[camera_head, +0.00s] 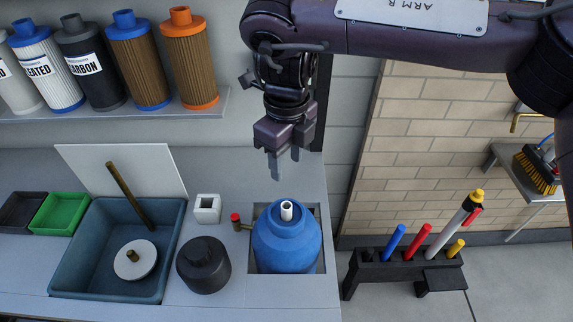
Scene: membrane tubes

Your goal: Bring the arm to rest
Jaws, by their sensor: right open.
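My right arm (420,32) comes in from the right across the top of the head view. Its gripper (285,168) points down above the counter and is open and empty. The fingertips are above and slightly left of a blue vessel (287,240) with a white neck, and appear apart from it. The vessel sits in a square recess of the counter. My left gripper does not show.
A black jar (203,265) and a small white square holder (207,209) stand left of the vessel. A blue-grey basin (75,270) is further left. Filter cartridges (139,58) line a shelf. A black rack (405,268) holds coloured tubes at right.

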